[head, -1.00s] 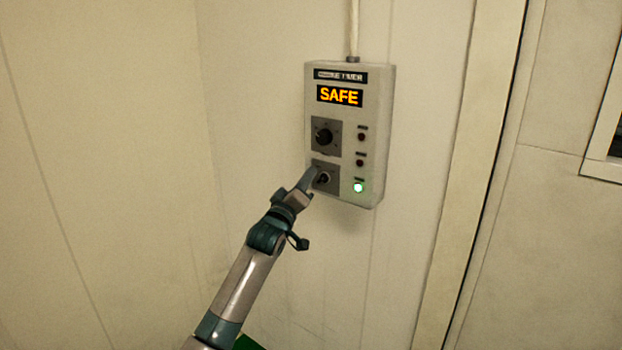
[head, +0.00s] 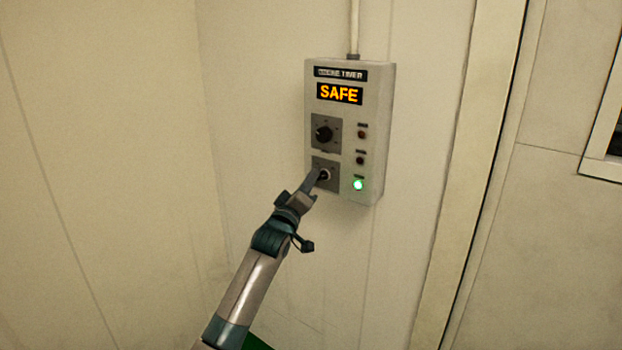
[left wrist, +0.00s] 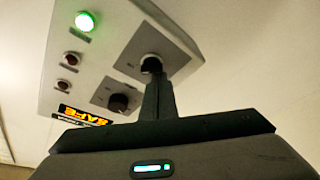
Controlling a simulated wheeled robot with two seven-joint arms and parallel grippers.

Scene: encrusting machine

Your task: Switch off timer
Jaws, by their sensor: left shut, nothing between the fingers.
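The timer (head: 350,115) is a pale grey box on the wall. Its display (head: 340,94) reads SAFE in orange. Its upper dial (head: 323,133) is a black knob on a dark plate. Its lower switch (head: 325,175) sits on another dark plate and also shows in the left wrist view (left wrist: 151,63). A green lamp (head: 358,185) is lit at the lower right, with two dark lamps above it. My left gripper (head: 314,178) is shut and empty, its fingertips at the lower switch; I cannot tell whether they touch it. My right gripper is out of view.
A conduit (head: 354,30) runs up from the top of the box. A vertical wall trim (head: 480,170) stands to the right, with a window frame at the far right edge. The wall around the box is bare.

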